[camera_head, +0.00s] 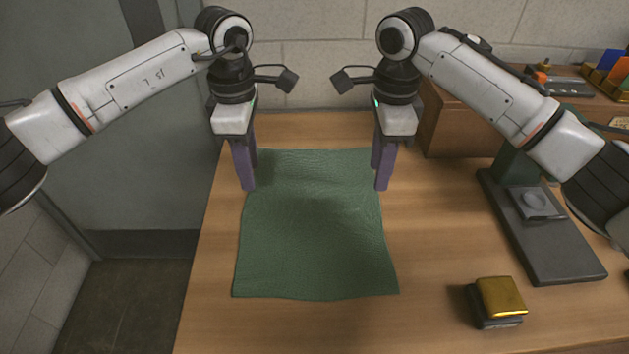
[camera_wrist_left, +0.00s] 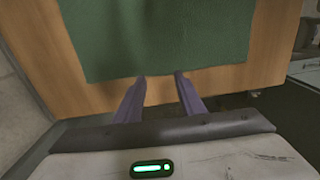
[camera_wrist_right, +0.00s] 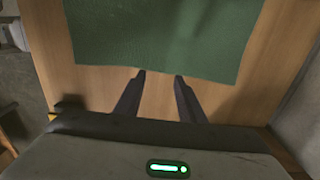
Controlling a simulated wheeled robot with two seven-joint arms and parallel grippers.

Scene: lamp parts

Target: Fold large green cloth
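The large green cloth (camera_head: 313,230) lies spread flat on the wooden table, with slight ripples on its surface. In the right wrist view the cloth (camera_wrist_right: 160,35) also ends just past open, empty fingertips (camera_wrist_right: 160,74). Contact with the cloth cannot be told.
A gold-topped block (camera_head: 500,297) stands near the front right of the table. A dark stand with a flat base (camera_head: 560,250) is at the right. A wooden box (camera_head: 455,125) stands at the back right against the wall. Bare tabletop (camera_head: 440,240) lies right of the cloth.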

